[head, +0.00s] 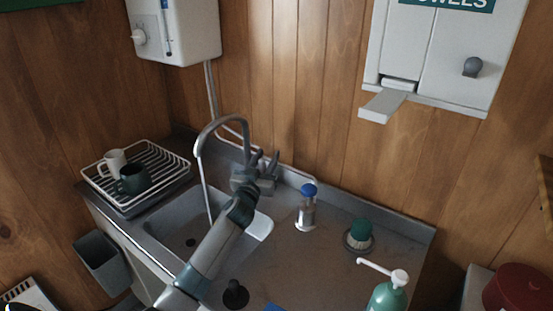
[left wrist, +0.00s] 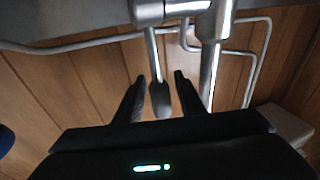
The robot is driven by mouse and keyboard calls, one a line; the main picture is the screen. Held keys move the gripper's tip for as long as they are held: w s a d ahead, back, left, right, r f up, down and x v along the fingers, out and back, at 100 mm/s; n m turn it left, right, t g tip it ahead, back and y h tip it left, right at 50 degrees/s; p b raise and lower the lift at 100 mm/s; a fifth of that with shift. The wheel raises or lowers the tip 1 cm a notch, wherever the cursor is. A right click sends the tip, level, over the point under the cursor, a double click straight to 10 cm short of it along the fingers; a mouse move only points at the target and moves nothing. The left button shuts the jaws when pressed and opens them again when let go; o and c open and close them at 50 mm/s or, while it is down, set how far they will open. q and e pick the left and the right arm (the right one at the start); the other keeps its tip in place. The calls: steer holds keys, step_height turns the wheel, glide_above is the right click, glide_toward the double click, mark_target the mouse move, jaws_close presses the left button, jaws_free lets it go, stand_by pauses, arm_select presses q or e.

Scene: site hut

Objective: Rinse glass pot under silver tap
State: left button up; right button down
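The silver tap (head: 222,120) arches over the sink (head: 178,225) in the head view. A thin pale line, which looks like running water, drops from its spout into the basin. My left gripper (head: 262,170) is at the tap's base, by its handle. In the left wrist view my gripper (left wrist: 160,92) is open, with the tip of a grey metal lever (left wrist: 160,100) between its fingers and gaps on both sides. I cannot make out a glass pot for certain; a small shiny, clear-looking container with a blue top (head: 307,206) stands right of the sink. My right gripper is not in view.
A white rack (head: 150,160) with a white mug (head: 112,162) and a dark mug (head: 133,180) stands left of the sink. A green brush (head: 360,234), a green pump bottle (head: 390,292) and a black knobbed object (head: 236,295) are on the counter.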

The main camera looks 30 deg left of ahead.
arm_select(q)
steer(key=shift+s+f, duration=0.1)
steer(key=b+v, duration=0.2)
steer(key=v, duration=0.9)
steer(key=shift+s+b, duration=0.3)
steer(key=shift+s, duration=0.1)
steer(key=shift+d, duration=0.1)
